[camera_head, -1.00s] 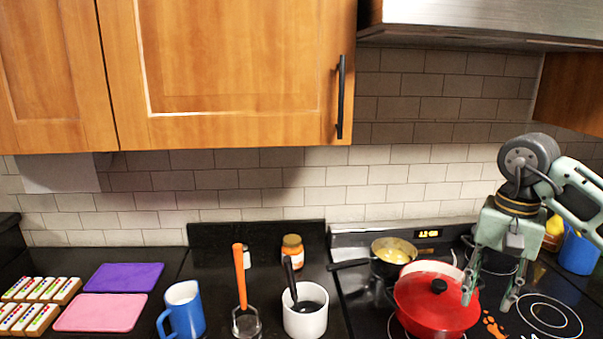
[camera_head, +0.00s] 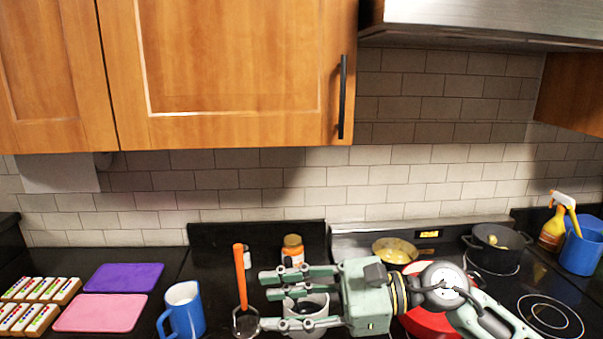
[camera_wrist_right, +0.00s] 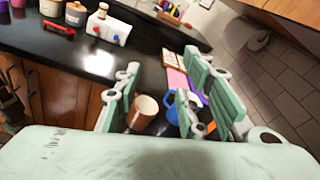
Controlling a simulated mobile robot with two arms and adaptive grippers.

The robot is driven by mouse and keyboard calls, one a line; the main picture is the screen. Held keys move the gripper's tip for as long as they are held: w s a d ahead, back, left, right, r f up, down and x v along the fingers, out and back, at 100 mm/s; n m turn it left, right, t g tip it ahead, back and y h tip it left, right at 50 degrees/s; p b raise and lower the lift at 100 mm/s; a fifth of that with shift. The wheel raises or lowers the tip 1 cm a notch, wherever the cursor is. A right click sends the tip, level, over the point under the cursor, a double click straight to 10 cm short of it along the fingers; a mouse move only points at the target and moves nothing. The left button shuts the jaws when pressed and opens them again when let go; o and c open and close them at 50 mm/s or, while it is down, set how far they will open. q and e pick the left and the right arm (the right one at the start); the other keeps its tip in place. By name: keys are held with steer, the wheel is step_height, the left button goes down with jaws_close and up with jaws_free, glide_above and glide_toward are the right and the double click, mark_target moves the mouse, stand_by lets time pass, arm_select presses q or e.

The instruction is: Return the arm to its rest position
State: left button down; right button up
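My right gripper (camera_head: 268,300) reaches across the front of the counter with its fingers pointing left. Its fingers are spread apart, with nothing held between them. My left gripper is in no view.
The red pot (camera_head: 418,317) is partly hidden behind my right arm. A pan (camera_head: 394,250) and a black pot (camera_head: 497,240) stand at the back of the stove. A blue mug (camera_head: 183,312) and pink board (camera_head: 101,312) lie left. Wooden cabinets (camera_head: 235,70) hang above.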

step_height(320, 180, up, 6)
steer(key=w+d+m+t+y, duration=0.1)
steer(key=m+t+y, duration=0.1)
steer(key=m+t, duration=0.45)
steer(key=w+d+r+m+t+y, duration=0.15)
steer(key=m+t, duration=0.25)
steer(key=m, duration=0.5)
steer(key=w+d+f+m+t+h, duration=0.4)
steer(key=d+m+t+h, duration=0.3)
steer(key=m, duration=0.6)
steer(key=s+d+f+m+g+h, duration=0.1)
steer(key=s+d+f+m+h, duration=0.1)
steer(key=d+f+m+h, duration=0.6)
steer(key=s+d+f+m+g+h, duration=0.1)
steer(key=d+f+m+g+h, duration=0.2)
steer(key=f+m, duration=0.85)
steer(key=s+d+f+m+g+h, duration=0.15)
steer(key=s+f+m+g, duration=0.3)
steer(key=s+f, duration=0.6)
steer(key=s+d+f+m+g, duration=0.25)
steer(key=s+f+g, duration=0.4)
steer(key=s, duration=0.75)
step_height(320, 180, down, 29)
steer(key=s, duration=0.3)
steer(key=s+d+f+g, duration=0.1)
steer(key=s+d+f, duration=0.1)
steer(key=s+f, duration=1.3)
steer(key=shift+s+f+g+b, duration=0.3)
steer(key=shift+s+g+b, duration=0.1)
steer(key=shift+s, duration=0.2)
